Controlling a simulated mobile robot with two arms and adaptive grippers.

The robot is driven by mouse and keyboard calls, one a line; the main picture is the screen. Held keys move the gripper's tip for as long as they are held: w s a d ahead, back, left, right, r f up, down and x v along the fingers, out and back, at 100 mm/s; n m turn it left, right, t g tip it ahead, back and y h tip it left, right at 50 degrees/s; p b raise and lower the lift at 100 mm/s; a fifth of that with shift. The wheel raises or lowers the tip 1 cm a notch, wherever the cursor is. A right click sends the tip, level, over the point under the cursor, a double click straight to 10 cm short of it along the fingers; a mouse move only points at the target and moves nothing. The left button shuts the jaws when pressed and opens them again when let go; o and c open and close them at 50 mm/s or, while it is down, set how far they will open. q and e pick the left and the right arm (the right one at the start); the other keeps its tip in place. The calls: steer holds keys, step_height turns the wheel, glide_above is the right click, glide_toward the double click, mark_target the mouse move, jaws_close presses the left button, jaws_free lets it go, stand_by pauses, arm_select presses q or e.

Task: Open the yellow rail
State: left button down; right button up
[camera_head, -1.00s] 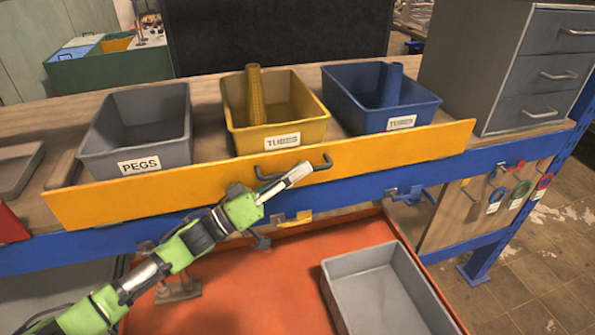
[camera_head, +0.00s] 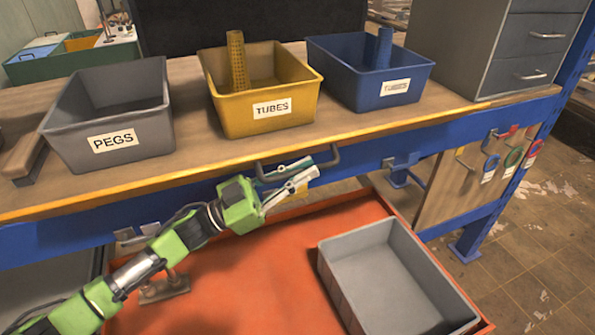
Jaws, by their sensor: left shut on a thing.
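The yellow rail (camera_head: 208,174) shows as a thin yellow strip along the front edge of the workbench, no longer an upright board in front of the bins. Its dark handle (camera_head: 333,156) sticks out at the middle of the front edge. My left gripper (camera_head: 303,174) is at the handle, its two light fingers pointing right, shut on it. The fingers hide part of the handle. My right gripper is not in view.
A grey PEGS bin (camera_head: 120,139), a yellow TUBES bin (camera_head: 290,88) and a blue bin (camera_head: 375,97) stand on the workbench. A grey drawer cabinet (camera_head: 455,50) is at right. An empty grey bin (camera_head: 372,242) sits in the red tray (camera_head: 235,270) below.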

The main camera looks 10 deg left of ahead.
arm_select(q)
step_height(320, 180, down, 7)
steer(key=m+g+b, duration=0.2)
steer(key=m+b, duration=0.2)
steer(key=b, duration=0.1)
steer(key=shift+w+a+m+h, duration=0.2)
steer(key=shift+w+m+h, duration=0.05)
steer(key=shift+m+h, duration=0.05)
steer(key=shift+f, duration=0.1)
stand_by(0.4)
steer(key=c, duration=2.4)
jaws_free()
